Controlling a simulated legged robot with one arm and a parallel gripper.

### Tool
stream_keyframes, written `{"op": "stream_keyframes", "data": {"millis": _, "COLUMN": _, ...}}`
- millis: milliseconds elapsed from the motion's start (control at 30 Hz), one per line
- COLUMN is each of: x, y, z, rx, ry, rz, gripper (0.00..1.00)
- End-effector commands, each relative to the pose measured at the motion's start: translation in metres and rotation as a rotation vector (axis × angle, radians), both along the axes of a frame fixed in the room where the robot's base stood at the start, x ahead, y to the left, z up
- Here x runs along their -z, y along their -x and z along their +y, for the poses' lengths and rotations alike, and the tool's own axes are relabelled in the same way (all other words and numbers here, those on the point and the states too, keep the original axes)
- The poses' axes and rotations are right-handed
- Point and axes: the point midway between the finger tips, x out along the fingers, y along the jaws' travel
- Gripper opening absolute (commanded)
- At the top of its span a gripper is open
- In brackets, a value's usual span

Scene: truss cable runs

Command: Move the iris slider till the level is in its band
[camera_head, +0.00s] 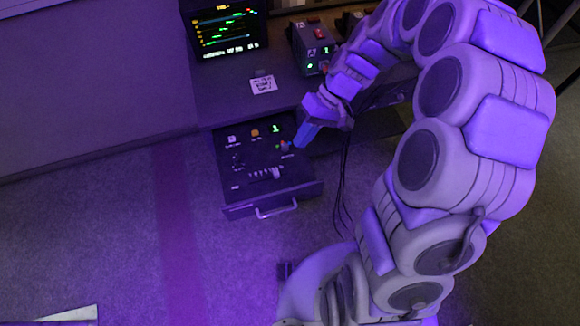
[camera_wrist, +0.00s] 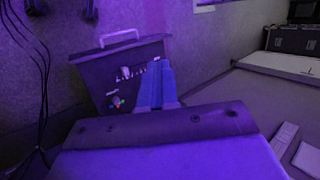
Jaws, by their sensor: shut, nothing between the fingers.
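A slider with a pale knob (camera_head: 277,173) sits in a marked track on the dark panel of an open drawer (camera_head: 238,190). I take it to be the iris slider; its label is too small to read. The wrist view shows the pale marks and knob (camera_wrist: 126,73) on the same drawer (camera_wrist: 100,84). My gripper (camera_head: 300,142) has blue fingers, shut and empty, above the panel's right side near a small coloured control (camera_head: 285,146). In the head view it is up and right of the slider knob. In the wrist view my fingers (camera_wrist: 157,66) hide part of the panel.
A monitor (camera_head: 226,32) shows green traces and coloured marks; the level and band cannot be read. A small box with green digits (camera_head: 313,47) stands to its right. A white card (camera_head: 263,85) lies on the shelf. Dark cables (camera_head: 343,180) hang right of the drawer.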

Motion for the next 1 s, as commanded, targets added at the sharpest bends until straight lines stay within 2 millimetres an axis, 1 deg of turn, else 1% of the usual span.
{"op": "stream_keyframes", "data": {"millis": 33, "x": 0.014, "y": -0.012, "z": 0.0, "rx": 0.004, "ry": -0.025, "rz": 0.007, "gripper": 0.0}}
{"op": "stream_keyframes", "data": {"millis": 167, "x": 0.045, "y": -0.038, "z": -0.005, "rx": 0.015, "ry": -0.091, "rz": 0.005, "gripper": 0.0}}
{"op": "stream_keyframes", "data": {"millis": 200, "x": 0.055, "y": -0.046, "z": -0.007, "rx": 0.021, "ry": -0.109, "rz": 0.004, "gripper": 0.0}}
{"op": "stream_keyframes", "data": {"millis": 267, "x": 0.071, "y": -0.058, "z": -0.01, "rx": 0.03, "ry": -0.134, "rz": -0.001, "gripper": 0.0}}
{"op": "stream_keyframes", "data": {"millis": 300, "x": 0.083, "y": -0.064, "z": -0.013, "rx": 0.037, "ry": -0.15, "rz": 0.001, "gripper": 0.0}}
{"op": "stream_keyframes", "data": {"millis": 367, "x": 0.101, "y": -0.073, "z": -0.018, "rx": 0.047, "ry": -0.171, "rz": -0.004, "gripper": 0.0}}
{"op": "stream_keyframes", "data": {"millis": 400, "x": 0.114, "y": -0.08, "z": -0.021, "rx": 0.056, "ry": -0.183, "rz": -0.006, "gripper": 0.0}}
{"op": "stream_keyframes", "data": {"millis": 467, "x": 0.133, "y": -0.088, "z": -0.025, "rx": 0.068, "ry": -0.197, "rz": -0.01, "gripper": 0.0}}
{"op": "stream_keyframes", "data": {"millis": 500, "x": 0.147, "y": -0.092, "z": -0.028, "rx": 0.075, "ry": -0.206, "rz": -0.011, "gripper": 0.0}}
{"op": "stream_keyframes", "data": {"millis": 567, "x": 0.167, "y": -0.1, "z": -0.032, "rx": 0.09, "ry": -0.215, "rz": -0.019, "gripper": 0.0}}
{"op": "stream_keyframes", "data": {"millis": 600, "x": 0.181, "y": -0.103, "z": -0.037, "rx": 0.099, "ry": -0.218, "rz": -0.022, "gripper": 0.0}}
{"op": "stream_keyframes", "data": {"millis": 700, "x": 0.212, "y": -0.109, "z": -0.046, "rx": 0.118, "ry": -0.225, "rz": -0.031, "gripper": 0.0}}
{"op": "stream_keyframes", "data": {"millis": 800, "x": 0.236, "y": -0.113, "z": -0.055, "rx": 0.131, "ry": -0.226, "rz": -0.041, "gripper": 0.0}}
{"op": "stream_keyframes", "data": {"millis": 900, "x": 0.251, "y": -0.114, "z": -0.062, "rx": 0.14, "ry": -0.228, "rz": -0.047, "gripper": 0.0}}
{"op": "stream_keyframes", "data": {"millis": 1000, "x": 0.258, "y": -0.114, "z": -0.067, "rx": 0.143, "ry": -0.23, "rz": -0.05, "gripper": 0.0}}
